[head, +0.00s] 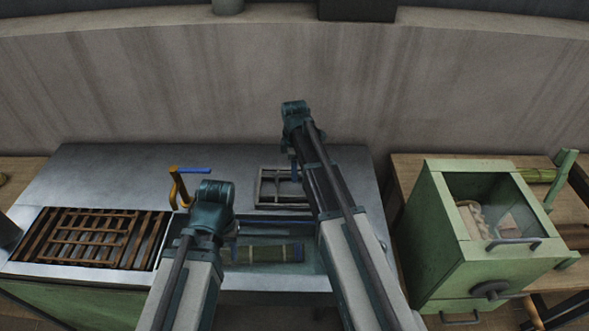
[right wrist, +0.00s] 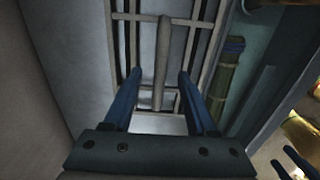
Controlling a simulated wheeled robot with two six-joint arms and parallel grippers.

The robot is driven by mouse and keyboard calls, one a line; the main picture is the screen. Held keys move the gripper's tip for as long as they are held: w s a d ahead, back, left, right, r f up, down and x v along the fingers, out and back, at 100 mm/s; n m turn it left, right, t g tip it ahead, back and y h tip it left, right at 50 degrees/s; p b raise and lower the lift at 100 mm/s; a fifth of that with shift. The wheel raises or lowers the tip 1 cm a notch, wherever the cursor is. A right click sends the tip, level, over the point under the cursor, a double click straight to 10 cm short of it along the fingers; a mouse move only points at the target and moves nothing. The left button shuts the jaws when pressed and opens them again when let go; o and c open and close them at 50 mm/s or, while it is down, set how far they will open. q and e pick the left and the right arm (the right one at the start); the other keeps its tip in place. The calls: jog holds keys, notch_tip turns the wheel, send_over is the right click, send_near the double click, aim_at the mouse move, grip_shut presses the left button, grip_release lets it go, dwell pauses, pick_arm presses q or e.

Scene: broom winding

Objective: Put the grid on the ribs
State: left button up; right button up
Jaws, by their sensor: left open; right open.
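A brown slatted grid (head: 92,237) appears to lie across brown ribs (head: 149,241) in the opening at the left of the metal worktop. A separate grey barred frame (head: 263,188) lies on the worktop near its middle; it also shows in the right wrist view (right wrist: 196,40). My right gripper (right wrist: 158,74) is open above this frame, with its middle bar seen between the fingers; touching cannot be told. My left gripper (right wrist: 288,158) is open and empty at the lower right of the right wrist view. In the head view its fingers are mostly hidden by its wrist.
A trough in the worktop (head: 120,165) holds a green-brown bundle (head: 262,254). A yellow post with a blue lever (head: 177,185) stands behind my left wrist. A green glass-topped cabinet (head: 440,245) stands at the right. The worktop's back left is clear.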

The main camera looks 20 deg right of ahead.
notch_tip(320, 180, up, 12)
jog(key=p, duration=1)
jog(key=shift+f+p, duration=0.2)
jog(key=shift+p, duration=0.1)
jog(key=shift+r, duration=0.1)
notch_tip(320, 180, up, 7)
jog(key=p, duration=0.7)
jog(key=s+a+f+m+b, duration=0.3)
jog(key=s+a, duration=0.1)
jog(key=s, duration=0.4)
jog(key=s+a+f+m+b, duration=0.4)
jog(key=s+a, duration=0.1)
jog(key=s, duration=0.3)
jog(key=s+a+f+m+h+b, duration=0.1)
jog(key=s+a+f+m+b, duration=0.3)
jog(key=s, duration=0.4)
jog(key=shift+a+f, duration=0.15)
